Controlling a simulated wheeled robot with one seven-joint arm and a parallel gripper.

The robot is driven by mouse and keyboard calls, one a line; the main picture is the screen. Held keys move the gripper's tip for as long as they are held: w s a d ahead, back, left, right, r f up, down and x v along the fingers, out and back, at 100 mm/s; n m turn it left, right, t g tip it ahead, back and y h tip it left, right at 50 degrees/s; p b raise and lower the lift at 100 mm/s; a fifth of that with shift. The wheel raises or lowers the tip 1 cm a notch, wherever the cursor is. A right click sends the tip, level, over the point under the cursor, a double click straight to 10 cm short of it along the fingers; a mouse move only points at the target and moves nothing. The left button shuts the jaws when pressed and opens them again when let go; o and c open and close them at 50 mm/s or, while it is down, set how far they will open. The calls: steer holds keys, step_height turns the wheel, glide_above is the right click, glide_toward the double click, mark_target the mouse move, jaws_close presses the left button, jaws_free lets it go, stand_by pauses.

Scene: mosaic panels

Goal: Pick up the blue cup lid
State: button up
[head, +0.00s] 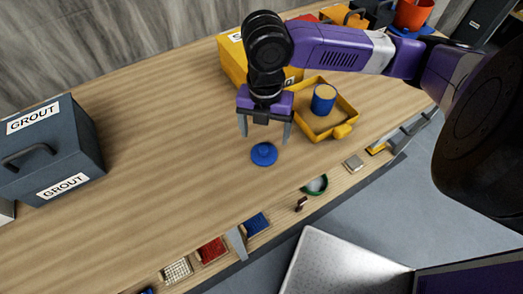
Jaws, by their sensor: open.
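The blue cup lid (264,154) lies on the wooden table (150,150). It is a small round disc with a raised knob on top. My gripper (264,140) is open and points down over the lid, its two grey fingers spread apart. In this view the fingertips appear just above and to either side of the lid's far edge; I cannot tell the exact height. Nothing shows between the fingers. A blue cup (323,99) with a tan top surface stands in a yellow tray (341,131) to the right of my gripper.
A yellow box (234,62) stands behind my gripper. A dark grey box labelled GROUT (70,150) stands at the left. An orange-red pot (413,14) is at the far right back. Small tile trays (211,249) line the front edge. The table left of the lid is clear.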

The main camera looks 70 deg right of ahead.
mark_target(264, 149)
steer(key=shift+a+f+p, duration=0.15)
steer(key=shift+f+p, duration=0.2)
steer(key=shift+f, duration=1.35)
steer(key=shift+a+f+p, duration=0.1)
steer(key=shift+f+p, duration=0.2)
steer(key=shift+f, duration=1.35)
steer(key=shift+c, duration=0.2)
steer(key=c, duration=1.2)
